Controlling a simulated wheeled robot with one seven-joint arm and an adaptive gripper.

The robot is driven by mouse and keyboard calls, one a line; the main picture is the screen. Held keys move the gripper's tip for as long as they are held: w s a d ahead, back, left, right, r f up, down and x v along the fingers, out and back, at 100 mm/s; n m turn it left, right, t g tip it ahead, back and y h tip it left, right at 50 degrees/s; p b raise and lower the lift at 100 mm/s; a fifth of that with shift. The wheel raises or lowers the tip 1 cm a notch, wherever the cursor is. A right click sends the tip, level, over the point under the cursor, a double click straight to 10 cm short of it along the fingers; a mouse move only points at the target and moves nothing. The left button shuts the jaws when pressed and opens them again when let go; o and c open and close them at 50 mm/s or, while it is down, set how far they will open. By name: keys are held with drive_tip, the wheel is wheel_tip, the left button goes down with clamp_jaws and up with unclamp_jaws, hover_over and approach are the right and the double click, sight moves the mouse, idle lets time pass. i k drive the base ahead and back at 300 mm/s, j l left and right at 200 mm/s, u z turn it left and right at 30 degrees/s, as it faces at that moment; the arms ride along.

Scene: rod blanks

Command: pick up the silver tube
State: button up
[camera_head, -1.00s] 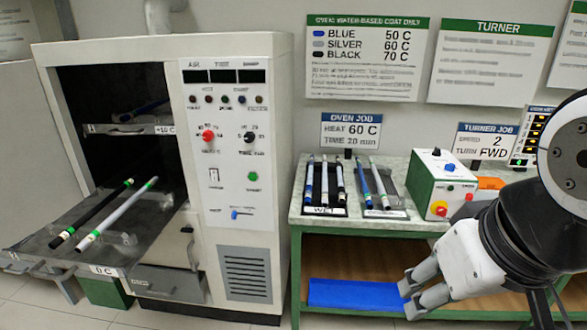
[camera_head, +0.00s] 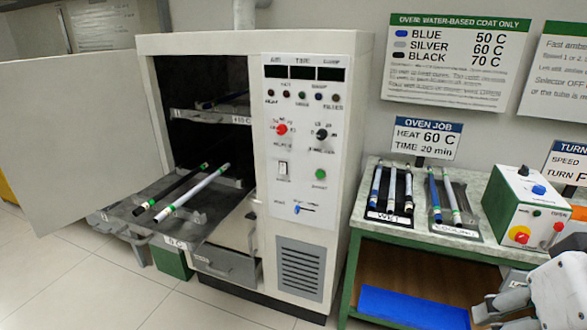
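A silver tube with green bands (camera_head: 192,193) lies on the oven's pulled-out lower rack (camera_head: 205,222), beside a black tube with green bands (camera_head: 172,191). More tubes stand or lie on the bench: several in the WET tray (camera_head: 387,215), including a silver-white one (camera_head: 391,189), and others in the COOLING tray (camera_head: 468,230). My gripper (camera_head: 482,312) is at the lower right, in front of the bench, far from the oven rack. Its two fingers look apart with nothing between them; part of it is cut off by the picture edge.
The oven door (camera_head: 75,130) stands wide open to the left. An upper rack (camera_head: 215,117) sits inside the oven. A blue bin (camera_head: 412,307) lies on the shelf under the bench. A green-and-white turner box (camera_head: 530,208) stands on the bench. Floor in front is clear.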

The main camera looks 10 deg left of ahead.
sight(160, 218)
drive_tip(key=i+j+u, duration=0.3)
drive_tip(key=i+j, duration=1.6)
